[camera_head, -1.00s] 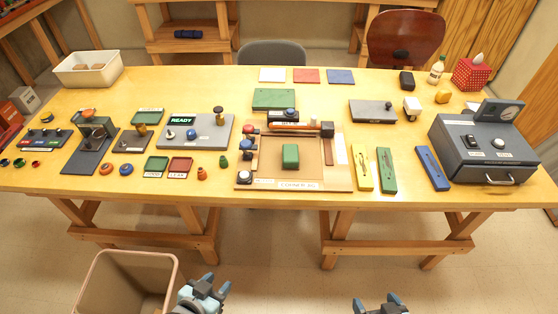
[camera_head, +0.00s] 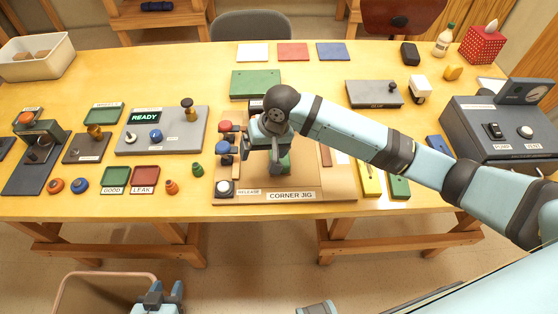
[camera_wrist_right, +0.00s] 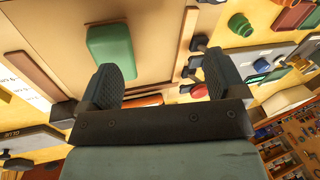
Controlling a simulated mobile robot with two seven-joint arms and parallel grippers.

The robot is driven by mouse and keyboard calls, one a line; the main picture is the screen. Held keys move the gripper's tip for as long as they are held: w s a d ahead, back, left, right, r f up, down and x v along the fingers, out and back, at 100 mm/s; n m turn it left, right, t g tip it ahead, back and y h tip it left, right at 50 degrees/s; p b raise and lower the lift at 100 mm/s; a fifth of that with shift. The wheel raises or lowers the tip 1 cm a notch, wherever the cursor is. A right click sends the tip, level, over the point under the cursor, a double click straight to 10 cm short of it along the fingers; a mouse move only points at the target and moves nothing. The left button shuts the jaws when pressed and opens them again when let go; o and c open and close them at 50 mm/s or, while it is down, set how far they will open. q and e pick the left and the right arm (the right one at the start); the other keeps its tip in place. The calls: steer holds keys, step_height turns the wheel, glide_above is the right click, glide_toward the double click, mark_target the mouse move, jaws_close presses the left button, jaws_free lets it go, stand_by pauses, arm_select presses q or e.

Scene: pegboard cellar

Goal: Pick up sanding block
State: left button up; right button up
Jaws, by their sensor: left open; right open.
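A green block (camera_wrist_right: 110,52) lies on the tan board of the corner jig (camera_head: 330,191); I take it as the sanding block, though no label on it can be read. In the head view my right gripper (camera_head: 276,168) is over the jig and hides most of the block. In the right wrist view the open fingers of this gripper (camera_wrist_right: 163,80) have nothing between them, and the block is beyond the left finger, apart from it. My left gripper (camera_head: 166,290) is open and empty, low in front of the table.
Red and blue knobs (camera_head: 224,147) stand along the jig's left side. Yellow (camera_head: 369,181) and green (camera_head: 398,187) bars lie right of the jig, under my right arm. A grey console (camera_head: 500,130) stands at the right. A bin (camera_head: 75,290) is below the table's front.

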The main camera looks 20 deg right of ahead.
steer(key=w+d+r+m+g+h, duration=0.1)
steer(key=w+d+r+m+h, duration=0.1)
steer(key=w+d+r+h, duration=0.25)
steer(key=shift+y, duration=0.75)
steer(key=f, duration=0.5)
steer(key=d+f+b, duration=0.1)
steer(key=f, duration=0.1)
steer(key=shift+s+d+f, duration=0.1)
steer(key=shift+s+f, duration=0.2)
steer(key=shift+s, duration=0.1)
steer(key=shift+s+a+f, duration=0.1)
steer(key=shift+a+f, duration=0.05)
steer(key=shift+f, duration=1.25)
steer(key=shift+s+a+f, duration=0.1)
steer(key=shift+f, duration=1.25)
steer(key=shift+c, duration=0.2)
steer(key=c, duration=1)
